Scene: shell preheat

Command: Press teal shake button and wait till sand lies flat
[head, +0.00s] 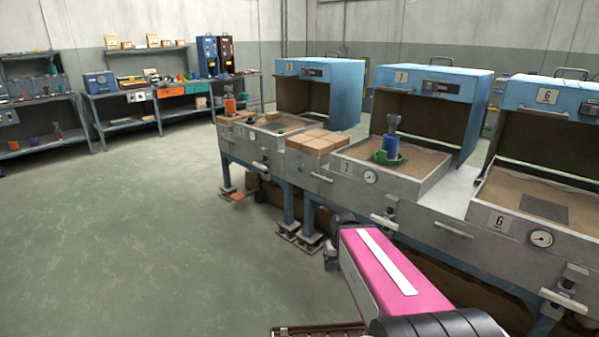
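A small teal spot (300,168), which may be the shake button, shows on the bench front below the bricks. Sand lies in the tray marked 7 (445,185), around a blue cylinder with a grey top (391,143) on a green base (386,158). Sand also lies in the tray marked 6 (575,229), with a dark mesh patch (545,208) on it. Whether the sand is level is hard to tell. My pink arm reaches forward from the bottom; my gripper (331,258) is small and dark in front of the bench, apart from the teal spot. Its fingers are not clear.
Blue hoods (431,82) stand open behind the trays. Tan bricks (318,141) sit between trays, and an orange cylinder (230,104) stands at the bench's left end. Pedals (300,237) stick out near the floor. The green floor at left is clear up to the shelves.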

